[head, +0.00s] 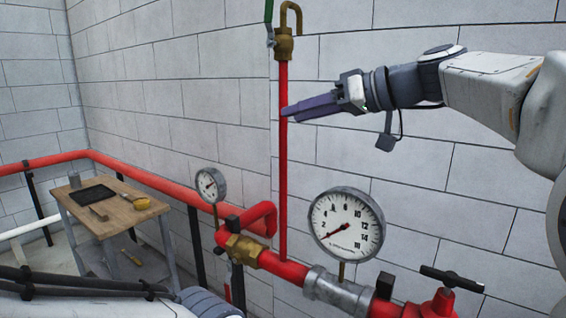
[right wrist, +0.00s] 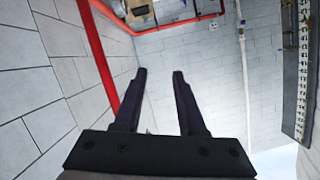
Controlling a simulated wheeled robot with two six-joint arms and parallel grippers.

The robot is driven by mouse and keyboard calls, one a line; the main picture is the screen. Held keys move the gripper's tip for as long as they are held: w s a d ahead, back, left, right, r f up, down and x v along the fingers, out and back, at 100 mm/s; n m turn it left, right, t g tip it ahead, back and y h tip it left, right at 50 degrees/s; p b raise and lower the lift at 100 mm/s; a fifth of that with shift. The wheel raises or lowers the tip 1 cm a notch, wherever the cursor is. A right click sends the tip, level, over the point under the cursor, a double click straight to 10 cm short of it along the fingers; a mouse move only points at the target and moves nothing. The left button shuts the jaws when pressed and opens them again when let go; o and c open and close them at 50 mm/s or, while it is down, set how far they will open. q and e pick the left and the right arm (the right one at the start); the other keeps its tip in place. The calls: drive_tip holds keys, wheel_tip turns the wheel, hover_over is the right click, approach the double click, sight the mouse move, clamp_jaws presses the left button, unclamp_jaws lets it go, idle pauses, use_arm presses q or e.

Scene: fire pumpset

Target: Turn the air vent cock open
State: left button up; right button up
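The air vent cock (head: 284,47) is a brass fitting at the top of a thin upright red pipe (head: 283,180), with a hooked brass spout. Its green lever (head: 268,12) stands upright at its left, cut off by the top edge of the head view. My right gripper (head: 287,110) reaches in from the right, below the cock, its fingertips overlapping the pipe in the picture. In the right wrist view its two dark fingers (right wrist: 159,74) are apart with nothing between them. The cock is not clearly visible there. My left gripper is not in view.
A large gauge (head: 347,226), a smaller gauge (head: 210,185) and a red valve with a black handle (head: 452,280) are on the pipework below. A wooden-topped table (head: 115,215) with several small items stands at the left. Wall space around the cock is free.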

drive_tip(key=s+a+f+m+g+h, duration=0.1)
drive_tip(key=s+a+f, duration=0.1)
drive_tip(key=f, duration=0.6)
drive_tip(key=shift+s+a+g+b, duration=0.4)
drive_tip(key=shift+a, duration=0.25)
drive_tip(key=shift+c, duration=0.3)
